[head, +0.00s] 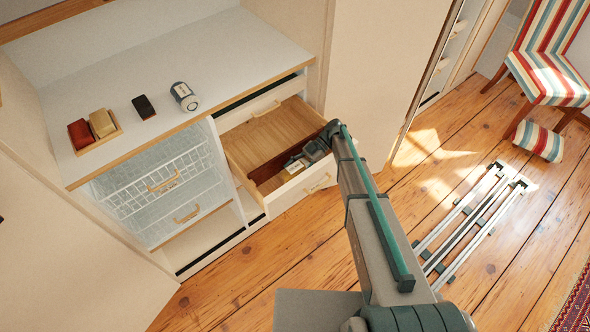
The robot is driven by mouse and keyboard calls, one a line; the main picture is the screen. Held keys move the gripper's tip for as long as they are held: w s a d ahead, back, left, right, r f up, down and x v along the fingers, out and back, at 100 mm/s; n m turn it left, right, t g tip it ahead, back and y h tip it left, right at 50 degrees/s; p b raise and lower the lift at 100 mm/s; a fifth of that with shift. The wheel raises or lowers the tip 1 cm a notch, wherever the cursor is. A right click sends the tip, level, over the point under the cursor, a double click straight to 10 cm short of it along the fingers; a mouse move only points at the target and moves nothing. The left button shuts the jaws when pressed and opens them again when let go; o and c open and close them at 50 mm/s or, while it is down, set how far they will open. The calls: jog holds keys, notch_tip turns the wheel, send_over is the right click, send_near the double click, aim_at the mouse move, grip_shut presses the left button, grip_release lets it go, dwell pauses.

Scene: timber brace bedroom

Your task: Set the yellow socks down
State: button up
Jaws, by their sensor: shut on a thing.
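My gripper (295,163) reaches down into an open wooden drawer (274,132), near its front right part. It is shut on a small pale yellowish thing (293,167), which I take for the yellow socks. Most of that thing is hidden by the fingers, and I cannot tell whether it touches the drawer bottom. A dark red-brown strip (280,165) crosses the drawer beside the gripper. The back part of the drawer is bare.
Wire baskets (165,172) are left of the drawer. A rail frame (470,220) lies on the floor at right, near a striped chair (550,55).

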aim_at(304, 161)
jog(key=shift+s+d+f+b, duration=0.1)
jog(key=shift+s+f+b, duration=0.1)
jog(key=shift+f+b, duration=0.7)
jog(key=o, duration=0.9)
jog(key=shift+r, duration=0.2)
jog(key=shift+w+r+p, duration=0.15)
jog(key=shift+r+p, duration=0.5)
jog(key=shift+p, duration=0.5)
jog(key=shift+w+d+f+b, duration=0.2)
jog(key=shift+w+d+b, duration=0.2)
jog(key=shift+w+b, duration=0.35)
jog(key=v, duration=0.4)
jog(key=r+v, duration=0.1)
jog(key=v, duration=0.1)
jog(key=shift+s, duration=0.2)
jog(key=shift+r, duration=0.1)
